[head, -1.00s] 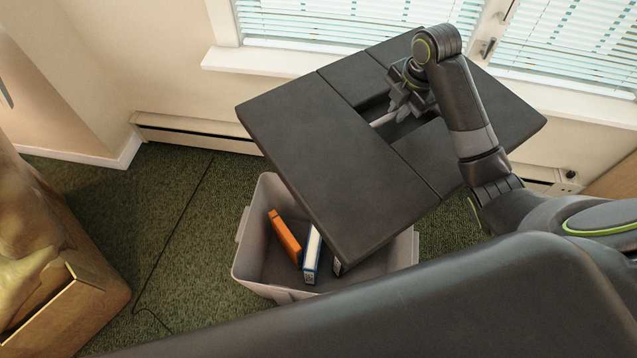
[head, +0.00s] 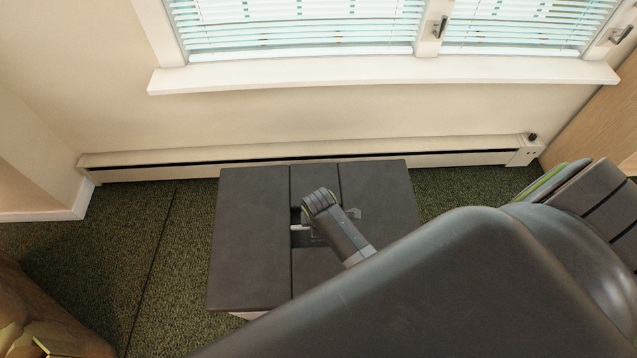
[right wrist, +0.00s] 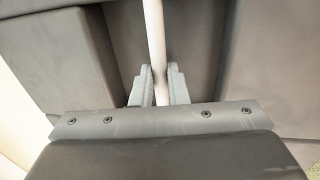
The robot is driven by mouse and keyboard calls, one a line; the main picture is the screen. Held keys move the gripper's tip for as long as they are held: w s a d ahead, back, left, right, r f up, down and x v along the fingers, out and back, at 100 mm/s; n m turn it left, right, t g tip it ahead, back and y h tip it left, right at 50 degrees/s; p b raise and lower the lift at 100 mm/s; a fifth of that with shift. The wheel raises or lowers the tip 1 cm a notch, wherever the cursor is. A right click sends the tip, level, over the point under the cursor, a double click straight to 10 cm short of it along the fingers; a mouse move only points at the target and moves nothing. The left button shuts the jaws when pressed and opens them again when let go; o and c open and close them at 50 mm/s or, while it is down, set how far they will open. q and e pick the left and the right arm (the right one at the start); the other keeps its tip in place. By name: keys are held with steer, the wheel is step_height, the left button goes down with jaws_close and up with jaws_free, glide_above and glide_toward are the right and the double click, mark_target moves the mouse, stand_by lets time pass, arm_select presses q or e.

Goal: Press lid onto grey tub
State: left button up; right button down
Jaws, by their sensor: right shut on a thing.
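The dark grey lid (head: 252,235) lies about level over the grey tub in the head view, with a recess and a handle bar in its middle. Only a pale sliver of the tub (head: 248,315) shows below the lid's front edge; the rest is hidden. Whether the lid touches the rim cannot be seen. My right gripper (head: 308,232) is over the lid's recess. In the right wrist view its fingers (right wrist: 157,88) are shut on the lid's light handle bar (right wrist: 154,35). My left gripper is not in view.
A white baseboard heater (head: 330,163) runs along the wall behind the lid, under the window sill (head: 380,72). A brown bag or box (head: 40,320) stands at lower left. Green carpet (head: 180,240) is free left of the tub. A dark cord lies on it.

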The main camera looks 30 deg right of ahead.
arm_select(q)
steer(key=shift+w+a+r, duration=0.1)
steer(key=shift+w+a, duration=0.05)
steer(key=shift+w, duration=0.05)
arm_select(e)
steer(key=shift+r+p, duration=0.2)
steer(key=shift+p, duration=0.3)
step_height(320, 180, down, 4)
steer(key=shift+r+b, duration=0.25)
steer(key=shift+b, duration=0.8)
step_height(320, 180, down, 2)
steer(key=shift+f+b, duration=0.15)
steer(key=shift+b, duration=0.55)
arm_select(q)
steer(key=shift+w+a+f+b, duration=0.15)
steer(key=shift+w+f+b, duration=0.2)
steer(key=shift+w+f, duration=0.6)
arm_select(e)
steer(key=shift+f, duration=0.65)
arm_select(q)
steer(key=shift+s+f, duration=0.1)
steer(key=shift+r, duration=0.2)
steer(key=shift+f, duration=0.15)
arm_select(e)
steer(key=shift+f, duration=0.8)
